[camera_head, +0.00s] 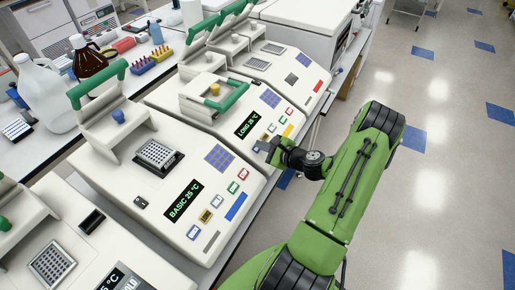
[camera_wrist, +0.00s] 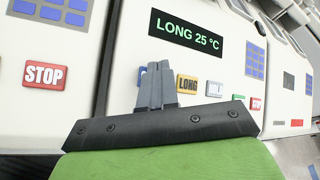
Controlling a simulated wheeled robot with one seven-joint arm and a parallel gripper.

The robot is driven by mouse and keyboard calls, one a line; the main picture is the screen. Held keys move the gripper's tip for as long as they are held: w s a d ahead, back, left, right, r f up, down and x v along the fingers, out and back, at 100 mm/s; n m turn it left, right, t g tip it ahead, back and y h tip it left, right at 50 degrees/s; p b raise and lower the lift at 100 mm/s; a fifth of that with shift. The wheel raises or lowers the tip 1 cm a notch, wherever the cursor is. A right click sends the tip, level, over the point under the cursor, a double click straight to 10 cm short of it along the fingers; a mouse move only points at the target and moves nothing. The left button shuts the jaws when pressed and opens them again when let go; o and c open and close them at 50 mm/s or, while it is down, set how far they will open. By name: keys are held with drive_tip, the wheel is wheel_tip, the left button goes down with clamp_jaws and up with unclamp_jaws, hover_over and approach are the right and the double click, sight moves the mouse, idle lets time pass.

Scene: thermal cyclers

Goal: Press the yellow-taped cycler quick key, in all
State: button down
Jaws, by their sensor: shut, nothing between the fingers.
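The yellow-taped cycler (camera_head: 217,108) is the middle white machine, with a yellow strip (camera_head: 288,130) on its front. Its screen reads "LONG 25 °C" in the wrist view (camera_wrist: 187,31). Below the screen is a row of keys: a blue key mostly hidden behind my fingers, a yellow LONG key (camera_wrist: 187,84), a white key (camera_wrist: 214,88), a green-edged key and a red one. No quick label is readable. My gripper (camera_head: 266,146) is shut and empty, its fingertips (camera_wrist: 155,66) over the panel between the blue and LONG keys. Contact cannot be told.
A blue-taped cycler (camera_head: 175,168) reading "BASIC 25 °C" stands nearer, its red STOP key (camera_wrist: 45,75) left of my fingers. A red-taped cycler (camera_head: 272,62) stands beyond. Bottles and a tube rack (camera_head: 152,63) are behind. Floor at right is clear.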

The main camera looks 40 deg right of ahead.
drive_tip(key=shift+w+a+f, duration=0.1)
drive_tip(key=shift+f, duration=0.15)
idle(0.6)
drive_tip(key=shift+s+r+p, duration=0.3)
drive_tip(key=shift+r, duration=0.4)
drive_tip(key=r+p, duration=0.1)
drive_tip(key=s+r+p, duration=0.1)
drive_tip(key=r, duration=0.1)
drive_tip(key=s+d+r+p, duration=0.1)
drive_tip(key=shift+r+p, duration=0.3)
idle(0.8)
